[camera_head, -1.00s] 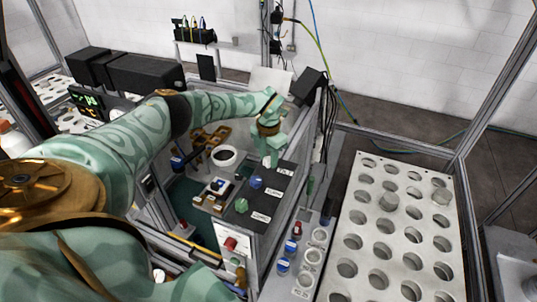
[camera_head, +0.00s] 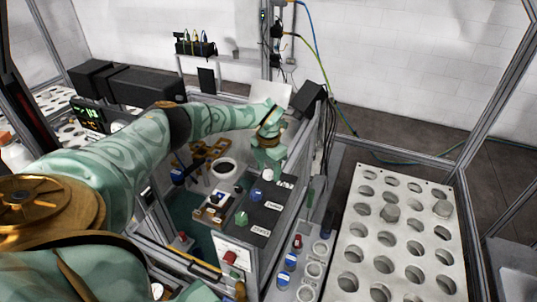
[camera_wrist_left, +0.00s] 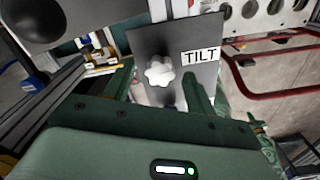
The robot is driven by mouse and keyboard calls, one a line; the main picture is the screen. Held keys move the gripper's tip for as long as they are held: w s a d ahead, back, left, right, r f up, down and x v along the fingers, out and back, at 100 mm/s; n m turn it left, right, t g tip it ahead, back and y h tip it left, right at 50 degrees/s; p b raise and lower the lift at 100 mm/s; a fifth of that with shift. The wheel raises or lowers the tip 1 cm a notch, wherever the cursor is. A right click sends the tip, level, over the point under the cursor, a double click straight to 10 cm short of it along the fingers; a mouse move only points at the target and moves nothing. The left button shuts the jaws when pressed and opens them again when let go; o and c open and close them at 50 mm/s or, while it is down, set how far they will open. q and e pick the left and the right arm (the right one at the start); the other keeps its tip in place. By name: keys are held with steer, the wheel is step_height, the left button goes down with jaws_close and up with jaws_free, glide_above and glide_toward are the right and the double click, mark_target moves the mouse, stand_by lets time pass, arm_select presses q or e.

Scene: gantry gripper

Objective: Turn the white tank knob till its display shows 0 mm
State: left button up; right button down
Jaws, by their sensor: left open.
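The white knob (camera_head: 267,174) sits on the dark sloped panel (camera_head: 262,210), beside a label. In the left wrist view the lobed white knob (camera_wrist_left: 160,71) is next to a label reading TILT. My left gripper (camera_head: 267,161) is over the panel at the knob. In the left wrist view my left gripper (camera_wrist_left: 158,88) is open, with one finger on each side of the knob; I cannot tell whether they touch it. A display with green digits (camera_head: 88,113) is at the left, too small to read. My right gripper is not in view.
A blue knob (camera_head: 255,193) and a green knob (camera_head: 241,218) sit on the same panel. A white rack with round holes (camera_head: 402,214) stands at the right. Frame posts surround the bench.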

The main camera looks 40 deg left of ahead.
mark_target(268, 172)
arm_select(q)
step_height(268, 172, up, 16)
stand_by(0.3)
steer(key=shift+f, duration=0.15)
